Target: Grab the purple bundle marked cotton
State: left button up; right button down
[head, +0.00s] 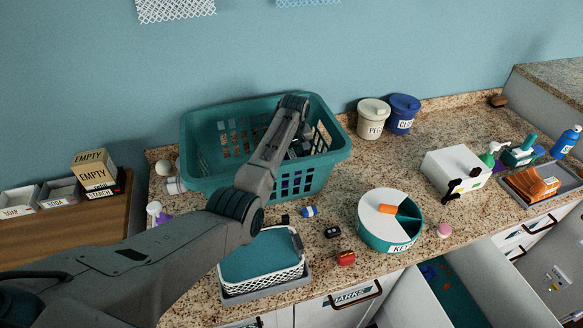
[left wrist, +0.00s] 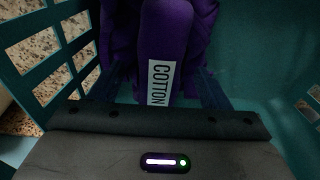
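The purple bundle (left wrist: 176,32) with a white COTTON label (left wrist: 159,83) lies inside the teal laundry basket (head: 205,178), seen in the left wrist view. My left gripper (left wrist: 165,82) reaches down into the basket. Its two dark fingers stand apart on either side of the labelled part of the bundle, with gaps seeming to show between fingers and cloth. In the head view my left arm hides most of the gripper and the bundle; bits of purple show through the basket's slots. My right gripper is in neither view.
Small items lie between. A drawer (head: 455,285) is open at the lower right.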

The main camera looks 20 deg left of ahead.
pick_arm(q)
jog(key=c, duration=1.4)
jog(key=shift+o, duration=0.2)
jog(key=shift+r, duration=0.15)
